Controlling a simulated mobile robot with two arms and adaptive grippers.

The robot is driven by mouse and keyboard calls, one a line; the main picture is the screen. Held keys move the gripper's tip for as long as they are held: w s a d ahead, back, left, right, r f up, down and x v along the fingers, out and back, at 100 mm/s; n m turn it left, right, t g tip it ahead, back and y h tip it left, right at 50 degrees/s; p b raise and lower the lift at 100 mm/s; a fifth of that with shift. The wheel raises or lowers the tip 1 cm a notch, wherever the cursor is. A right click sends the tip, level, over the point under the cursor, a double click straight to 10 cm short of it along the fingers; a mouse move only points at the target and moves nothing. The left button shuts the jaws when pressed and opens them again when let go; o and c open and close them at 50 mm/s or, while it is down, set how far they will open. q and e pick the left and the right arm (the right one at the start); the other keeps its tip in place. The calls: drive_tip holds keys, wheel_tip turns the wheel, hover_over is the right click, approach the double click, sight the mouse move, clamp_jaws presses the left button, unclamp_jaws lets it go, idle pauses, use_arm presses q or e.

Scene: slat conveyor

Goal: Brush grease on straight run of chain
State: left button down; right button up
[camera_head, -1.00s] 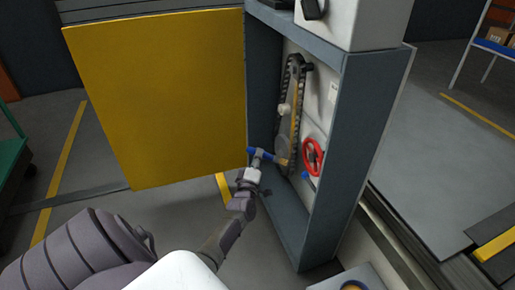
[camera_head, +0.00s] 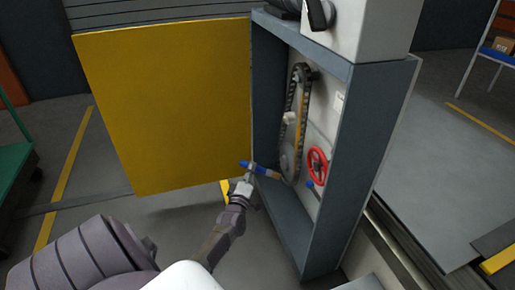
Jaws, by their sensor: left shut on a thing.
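The chain (camera_head: 305,99) is a dark loop running upright inside the open grey cabinet, around a small upper sprocket and a larger lower sprocket (camera_head: 287,160). Its right-hand run shows a yellowish stretch. My left gripper (camera_head: 246,176) is shut on a brush with a blue handle (camera_head: 262,169), just outside the cabinet's lower opening. The brush points right, its tan tip below the lower sprocket. I cannot tell whether the tip touches anything. My right gripper is not in view.
A yellow door (camera_head: 165,110) stands open on the left of the cabinet (camera_head: 362,150). A red handwheel (camera_head: 317,166) and a small blue-handled part sit right of the lower sprocket. A pale knob (camera_head: 290,118) sits within the chain loop.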

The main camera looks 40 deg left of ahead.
use_arm(q)
drive_tip(key=shift+s+a, duration=0.4)
drive_tip(key=shift+s, duration=0.35)
drive_tip(key=shift+s+a+p, duration=0.25)
drive_tip(key=shift+s+a, duration=0.1)
drive_tip(key=shift+s, duration=0.3)
drive_tip(key=shift+s+a+p, duration=0.2)
drive_tip(key=shift+s+a, duration=0.1)
drive_tip(key=shift+s, duration=0.35)
